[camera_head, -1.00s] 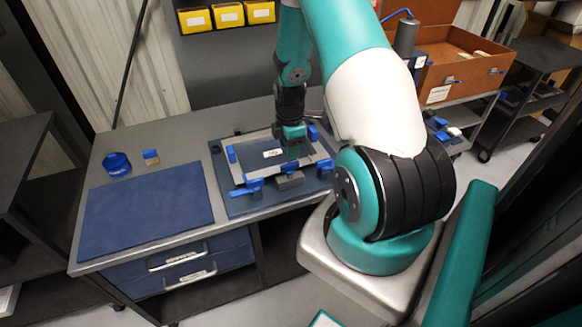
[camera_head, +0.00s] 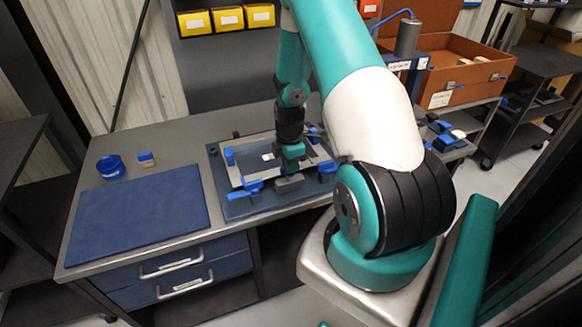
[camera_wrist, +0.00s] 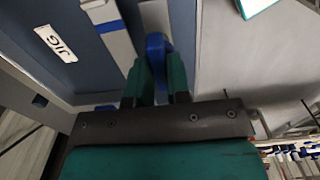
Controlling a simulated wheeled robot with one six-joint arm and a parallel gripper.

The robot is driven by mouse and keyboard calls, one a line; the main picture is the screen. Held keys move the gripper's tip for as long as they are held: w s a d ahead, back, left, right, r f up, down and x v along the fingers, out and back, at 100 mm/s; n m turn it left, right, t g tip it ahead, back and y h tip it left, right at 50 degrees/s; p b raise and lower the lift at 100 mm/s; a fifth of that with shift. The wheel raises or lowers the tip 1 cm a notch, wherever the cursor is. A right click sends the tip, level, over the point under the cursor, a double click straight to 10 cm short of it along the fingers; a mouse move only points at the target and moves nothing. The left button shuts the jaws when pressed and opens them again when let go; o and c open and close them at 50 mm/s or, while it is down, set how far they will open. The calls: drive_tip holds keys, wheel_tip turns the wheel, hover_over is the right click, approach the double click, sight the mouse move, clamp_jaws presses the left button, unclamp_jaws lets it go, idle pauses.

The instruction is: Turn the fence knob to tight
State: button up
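The jig is a dark blue base plate (camera_head: 236,207) on the bench with a grey frame and several blue clamps or handles. A JIG label (camera_wrist: 55,43) shows at upper left in the wrist view. My gripper (camera_wrist: 157,72) points down at the jig, just behind a grey block (camera_head: 289,184) at its front edge. In the wrist view a blue knob (camera_wrist: 156,48), apparently the fence knob, stands between my two teal fingertips. The fingers are close along its sides; whether they press on it cannot be told. No tight mark is readable, and my gripper hides part of the knob.
A blue mat (camera_head: 135,215) lies on the bench left of the jig. A blue round cup (camera_head: 111,167) and a small blue-topped block (camera_head: 146,159) stand behind it. Yellow bins (camera_head: 228,18) hang at the back. A brown case (camera_head: 450,62) sits open at right.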

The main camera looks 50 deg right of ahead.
clamp_jaws()
